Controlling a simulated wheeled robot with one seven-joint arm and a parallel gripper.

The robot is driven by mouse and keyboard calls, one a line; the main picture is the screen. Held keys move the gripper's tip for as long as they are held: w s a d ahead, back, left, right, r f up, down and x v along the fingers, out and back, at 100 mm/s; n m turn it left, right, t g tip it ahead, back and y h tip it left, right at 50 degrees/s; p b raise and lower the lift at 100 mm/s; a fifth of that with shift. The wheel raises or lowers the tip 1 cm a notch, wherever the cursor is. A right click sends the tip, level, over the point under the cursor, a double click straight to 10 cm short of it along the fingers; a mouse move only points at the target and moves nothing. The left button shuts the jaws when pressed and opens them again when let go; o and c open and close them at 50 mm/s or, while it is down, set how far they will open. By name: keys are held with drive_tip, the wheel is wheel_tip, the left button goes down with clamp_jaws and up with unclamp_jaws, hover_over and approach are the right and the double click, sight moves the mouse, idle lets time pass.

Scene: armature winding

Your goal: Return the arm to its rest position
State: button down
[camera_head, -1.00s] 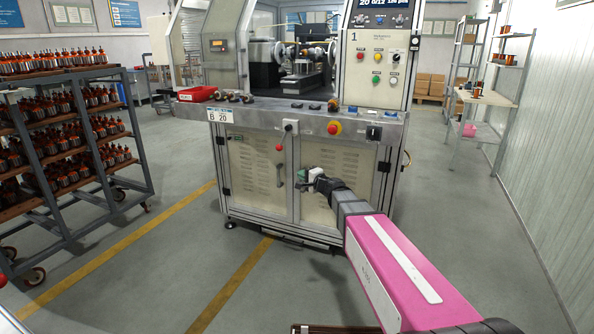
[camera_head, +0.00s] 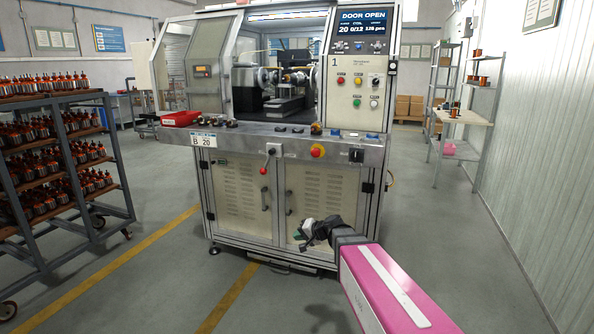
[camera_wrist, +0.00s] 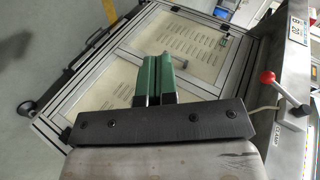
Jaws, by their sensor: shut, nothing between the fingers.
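My arm's pink link reaches in from the lower right of the head view. My gripper (camera_head: 303,235) is at its end, low in front of the winding machine's lower cabinet doors (camera_head: 322,197). In the wrist view, the gripper's two green fingers (camera_wrist: 154,82) lie together, shut, with nothing between them. The cabinet doors (camera_wrist: 165,50) show beyond the fingers. Whether the gripper touches the doors cannot be told.
The winding machine (camera_head: 290,130) stands ahead, its display reading DOOR OPEN. A red tray (camera_head: 181,118) and small parts lie on its front ledge. A rack of armatures (camera_head: 60,165) stands left. A shelf table (camera_head: 462,118) stands right. Floor on the right is clear.

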drive_tip(key=s+d+f+n+g+h, duration=0.1)
drive_tip(key=s+d+f+g+h, duration=0.2)
drive_tip(key=s+d, duration=0.6)
drive_tip(key=s+d+f+n+g+h, duration=0.2)
drive_tip(key=s+d+f+g+h, duration=0.1)
drive_tip(key=s+d+f+h, duration=0.4)
drive_tip(key=s+d, duration=0.2)
drive_tip(key=shift+d+f, duration=0.3)
drive_tip(key=shift+s, duration=0.1)
